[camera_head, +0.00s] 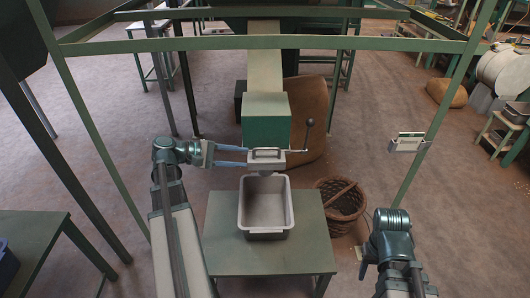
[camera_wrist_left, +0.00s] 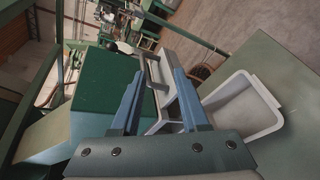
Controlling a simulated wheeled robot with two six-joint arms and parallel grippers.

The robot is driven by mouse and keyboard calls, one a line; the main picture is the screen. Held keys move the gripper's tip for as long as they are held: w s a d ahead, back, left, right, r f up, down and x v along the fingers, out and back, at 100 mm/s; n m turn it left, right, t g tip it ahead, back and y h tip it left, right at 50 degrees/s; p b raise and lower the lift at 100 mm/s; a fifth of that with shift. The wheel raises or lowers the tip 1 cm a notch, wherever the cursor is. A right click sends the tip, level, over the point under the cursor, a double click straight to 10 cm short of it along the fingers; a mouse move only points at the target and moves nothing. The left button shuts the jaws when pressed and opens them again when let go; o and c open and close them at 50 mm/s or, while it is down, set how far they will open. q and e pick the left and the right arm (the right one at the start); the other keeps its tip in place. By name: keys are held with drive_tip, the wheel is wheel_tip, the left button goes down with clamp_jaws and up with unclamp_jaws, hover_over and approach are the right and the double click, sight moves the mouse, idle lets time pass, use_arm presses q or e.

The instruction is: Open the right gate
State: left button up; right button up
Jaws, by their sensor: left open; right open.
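A grey gate (camera_head: 267,162) with a raised bar handle (camera_head: 266,152) sits under a green hopper outlet (camera_head: 266,118). A lever with a dark knob (camera_head: 308,123) stands at its right side. It is the only gate I can make out. My left gripper (camera_head: 244,157) is open, reaching the gate from the left. In the left wrist view its blue fingers (camera_wrist_left: 157,62) lie on either side of the handle (camera_wrist_left: 154,76); contact is unclear. My right gripper is at the lower right, with its wrist (camera_head: 390,225) showing and its fingers mostly hidden, away from the gate.
An empty grey bin (camera_head: 266,232) stands on a green table (camera_head: 222,258) below the gate. A wicker basket (camera_head: 340,203) and a brown sack (camera_head: 308,105) are to the right. Green frame posts (camera_head: 440,115) stand on both sides. The floor between the basket and the right post is clear.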

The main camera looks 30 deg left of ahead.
sight(259, 149)
use_arm(q)
drive_tip(key=s+a+r+n+t, duration=0.1)
drive_tip(key=s+a+r+t, duration=0.1)
drive_tip(key=a, duration=0.2)
drive_tip(key=b+x, duration=0.1)
drive_tip(key=x, duration=0.3)
drive_tip(key=b+x, duration=0.1)
drive_tip(key=x, duration=0.4)
drive_tip(key=b+x, duration=0.1)
drive_tip(key=x, duration=0.4)
drive_tip(key=shift+w+a+f, duration=0.1)
drive_tip(key=shift+a+f, duration=0.1)
drive_tip(key=shift+f, duration=0.15)
clamp_jaws()
idle(0.8)
